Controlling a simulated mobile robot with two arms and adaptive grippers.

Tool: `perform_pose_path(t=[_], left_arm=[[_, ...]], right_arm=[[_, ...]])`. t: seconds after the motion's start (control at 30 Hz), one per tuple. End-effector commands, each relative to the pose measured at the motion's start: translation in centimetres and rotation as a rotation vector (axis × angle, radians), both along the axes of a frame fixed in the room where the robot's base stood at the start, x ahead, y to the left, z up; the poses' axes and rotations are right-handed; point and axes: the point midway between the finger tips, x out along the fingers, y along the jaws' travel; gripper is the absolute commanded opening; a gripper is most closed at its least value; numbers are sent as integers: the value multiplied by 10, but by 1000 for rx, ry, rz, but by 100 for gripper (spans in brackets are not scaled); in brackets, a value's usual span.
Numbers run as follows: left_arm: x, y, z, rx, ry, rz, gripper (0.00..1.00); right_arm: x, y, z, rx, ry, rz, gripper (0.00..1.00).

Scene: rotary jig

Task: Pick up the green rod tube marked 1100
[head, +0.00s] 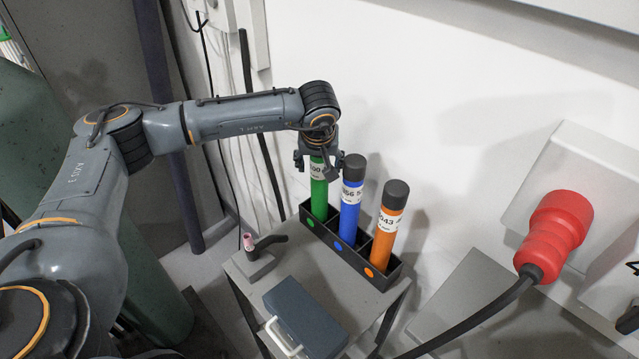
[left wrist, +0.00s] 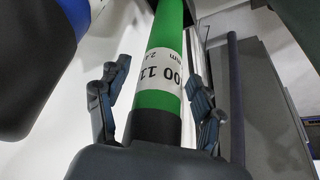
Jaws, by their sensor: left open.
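The green rod tube (head: 319,194) stands upright in the left compartment of a black holder (head: 386,282) on a small grey table. Its white label is partly hidden in the head view; in the left wrist view the green tube (left wrist: 157,101) shows a label with "00 11" and a black cap. My left gripper (head: 317,165) is over the top of the green tube. In the left wrist view its open fingers (left wrist: 160,105) are on either side of the tube, with a gap on each side. My right gripper is not in view.
A blue tube (head: 350,215) and an orange tube (head: 386,238) stand in the same holder, right of the green one. A dark blue-grey case (head: 305,318) and a small black tool with a pink tip (head: 262,247) lie on the table (head: 245,275). A red plug (head: 553,235) is at right.

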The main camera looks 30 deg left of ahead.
Motion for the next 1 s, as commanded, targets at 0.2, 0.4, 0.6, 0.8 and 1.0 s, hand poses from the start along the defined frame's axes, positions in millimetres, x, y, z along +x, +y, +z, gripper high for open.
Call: perform_pose_path(t=[0.2,0.4,0.6,0.8,1.0], left_arm=[[0,0,0,0,0,0,44],[0,0,0,0,0,0,3],[1,0,1,0,-2,0,0],[1,0,3,0,-3,1,0],[2,0,30,-1,-9,-1,0]], right_arm=[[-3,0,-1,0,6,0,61],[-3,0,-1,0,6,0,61],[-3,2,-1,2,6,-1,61],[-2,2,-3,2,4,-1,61],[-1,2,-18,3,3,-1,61]])
